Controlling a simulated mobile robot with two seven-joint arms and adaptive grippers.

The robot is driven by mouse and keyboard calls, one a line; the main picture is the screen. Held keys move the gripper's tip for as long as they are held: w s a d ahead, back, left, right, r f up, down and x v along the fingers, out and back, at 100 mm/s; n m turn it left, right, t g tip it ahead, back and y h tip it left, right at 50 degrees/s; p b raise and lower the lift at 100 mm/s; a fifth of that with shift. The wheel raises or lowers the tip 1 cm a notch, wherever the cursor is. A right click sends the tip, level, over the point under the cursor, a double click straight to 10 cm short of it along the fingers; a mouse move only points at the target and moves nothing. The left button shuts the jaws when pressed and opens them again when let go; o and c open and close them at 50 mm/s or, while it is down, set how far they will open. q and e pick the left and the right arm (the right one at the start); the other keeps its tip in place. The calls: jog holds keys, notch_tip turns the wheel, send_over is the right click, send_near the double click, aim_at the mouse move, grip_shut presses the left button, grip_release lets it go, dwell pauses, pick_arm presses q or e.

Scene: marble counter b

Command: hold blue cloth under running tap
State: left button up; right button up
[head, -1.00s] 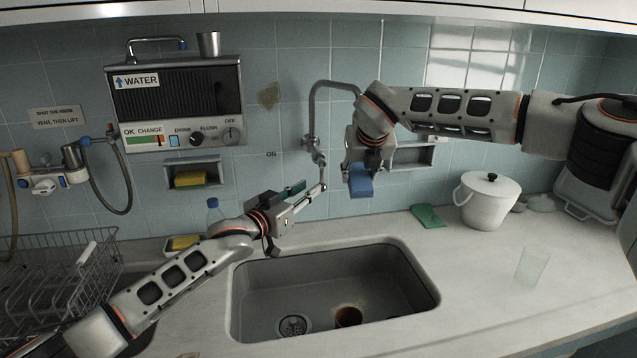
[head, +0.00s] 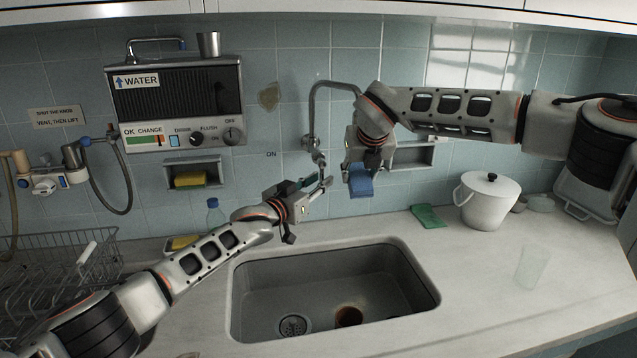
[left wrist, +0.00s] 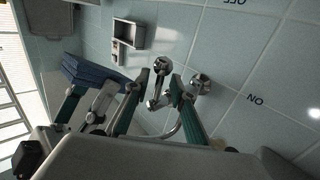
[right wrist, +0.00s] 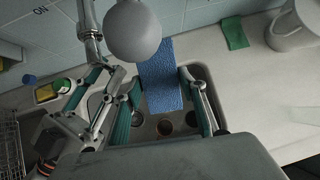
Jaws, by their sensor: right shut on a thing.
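The blue cloth (head: 360,181) hangs folded below my right gripper (head: 362,165), which is shut on it. It fills the space between the fingers in the right wrist view (right wrist: 162,85). The tap's curved spout (head: 318,95) rises from the wall, with its end hidden behind my right wrist. No water stream shows. The tap's lever (head: 321,172) hangs at the wall, left of the cloth. My left gripper (head: 318,185) is close to it; in the left wrist view its fingers stand apart on either side of the metal lever (left wrist: 160,85), contact unclear.
The sink (head: 335,290) lies below, with a drain and a brown round object (head: 348,316). A green cloth (head: 427,217), a white lidded pot (head: 487,200) and a clear glass (head: 532,266) are on the right counter. A dish rack (head: 60,275) stands left.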

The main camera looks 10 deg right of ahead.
pick_arm(q)
grip_shut()
jog(key=shift+s+a+r+m+g+y, duration=0.15)
jog(key=shift+a+m+g+y, duration=0.4)
jog(key=shift+m+g+y, duration=0.45)
